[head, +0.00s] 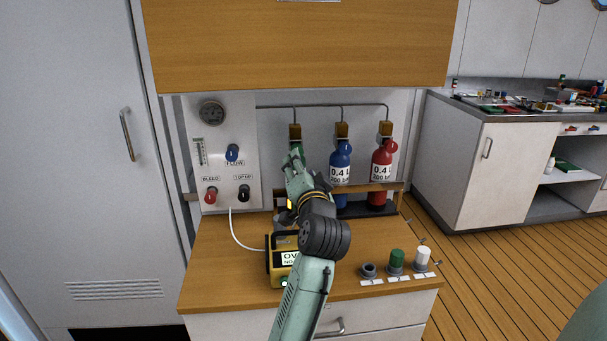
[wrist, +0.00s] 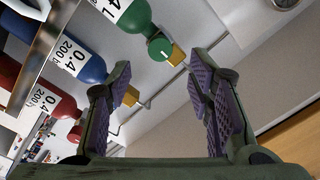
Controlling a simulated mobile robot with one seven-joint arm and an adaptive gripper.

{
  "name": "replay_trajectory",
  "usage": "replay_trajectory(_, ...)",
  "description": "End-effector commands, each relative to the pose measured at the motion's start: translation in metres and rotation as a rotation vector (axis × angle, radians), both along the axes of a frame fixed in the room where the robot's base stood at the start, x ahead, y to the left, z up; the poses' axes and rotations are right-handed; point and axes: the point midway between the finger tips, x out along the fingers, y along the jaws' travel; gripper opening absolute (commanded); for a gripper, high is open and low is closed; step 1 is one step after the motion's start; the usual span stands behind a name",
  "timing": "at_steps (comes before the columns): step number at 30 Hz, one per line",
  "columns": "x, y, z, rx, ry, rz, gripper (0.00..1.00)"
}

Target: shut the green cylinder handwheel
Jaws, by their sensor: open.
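The green cylinder (head: 297,149) stands leftmost of three cylinders in the head view, mostly hidden behind my gripper (head: 294,168). In the wrist view the green cylinder (wrist: 133,14) is at the top, seen tilted. Its green round handwheel (wrist: 160,48) with a white mark sits at the cylinder's end beside a brass block (wrist: 176,56). My gripper (wrist: 160,72) is open and empty, one finger on each side of the picture. The handwheel appears between and just beyond the fingertips, seemingly apart from them.
A blue cylinder (head: 341,160) and a red cylinder (head: 383,160) stand to the right. The gauge panel (head: 222,130) is on the left, under a wooden cabinet (head: 300,45). A yellow box (head: 284,270) and several capped knobs, including a green one (head: 397,258), stand on the counter.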

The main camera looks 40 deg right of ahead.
Motion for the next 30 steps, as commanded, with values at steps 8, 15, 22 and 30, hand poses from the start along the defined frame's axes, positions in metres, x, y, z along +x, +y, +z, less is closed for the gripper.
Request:
replay_trajectory(8, -0.021, 0.012, 0.0, 0.001, -0.002, 0.001, 0.47)
replay_trajectory(15, -0.021, 0.012, 0.0, 0.001, 0.0, 0.0, 0.47)
replay_trajectory(22, -0.021, 0.012, 0.0, 0.001, 0.0, 0.0, 0.47)
replay_trajectory(30, 0.01, 0.058, 0.018, -0.076, -0.032, 0.067, 0.47)
